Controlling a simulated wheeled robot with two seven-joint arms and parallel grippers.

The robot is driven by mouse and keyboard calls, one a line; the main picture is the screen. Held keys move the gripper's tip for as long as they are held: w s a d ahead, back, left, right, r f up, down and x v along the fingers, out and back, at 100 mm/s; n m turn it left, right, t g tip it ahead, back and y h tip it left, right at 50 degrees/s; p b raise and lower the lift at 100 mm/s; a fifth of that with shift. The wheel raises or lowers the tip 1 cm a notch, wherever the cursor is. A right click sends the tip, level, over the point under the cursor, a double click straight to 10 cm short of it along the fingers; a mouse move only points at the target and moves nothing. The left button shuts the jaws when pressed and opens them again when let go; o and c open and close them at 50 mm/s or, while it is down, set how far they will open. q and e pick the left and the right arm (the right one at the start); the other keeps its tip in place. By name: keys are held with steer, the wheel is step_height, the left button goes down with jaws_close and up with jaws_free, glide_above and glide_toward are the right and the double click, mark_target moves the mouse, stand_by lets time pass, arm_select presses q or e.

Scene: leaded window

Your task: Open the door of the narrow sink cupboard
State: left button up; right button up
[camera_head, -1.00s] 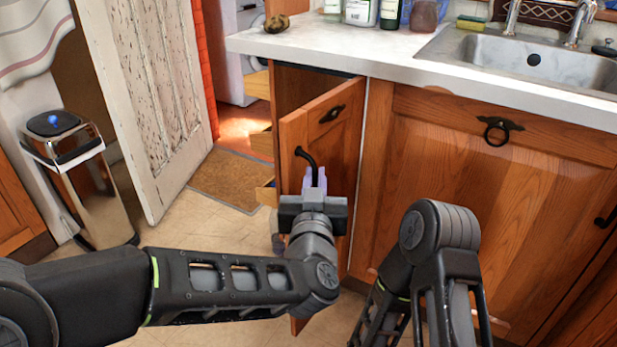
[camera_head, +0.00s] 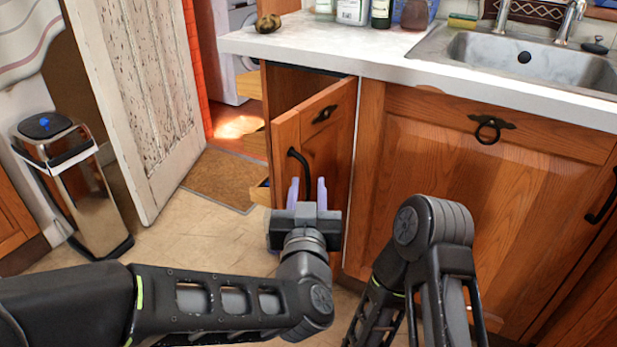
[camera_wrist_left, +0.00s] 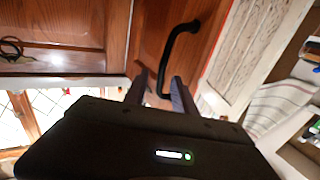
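The narrow cupboard door (camera_head: 334,140) is wooden and stands ajar, swung out from its frame at the left end of the counter. Dark interior shows behind its top edge. Its curved black handle (camera_head: 297,158) is upright on the door, and it also shows in the left wrist view (camera_wrist_left: 172,45). My left gripper (camera_head: 307,188) is open, with its pale fingers apart on either side of the handle's lower end; no grip on it shows. The wrist view also shows the open fingers (camera_wrist_left: 160,88) there. My right arm shows at the lower right, but its gripper is out of view.
A wide cupboard front (camera_head: 470,190) with a ring pull stands to the right, under the counter (camera_head: 390,60) and sink (camera_head: 530,62). A shiny bin (camera_head: 85,195) and a worn white door (camera_head: 135,100) stand to the left. Floor (camera_head: 195,235) between is clear.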

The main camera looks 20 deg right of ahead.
arm_select(q)
steer(key=v, duration=0.4)
steer(key=shift+s+p, duration=0.2)
steer(key=shift+p, duration=0.1)
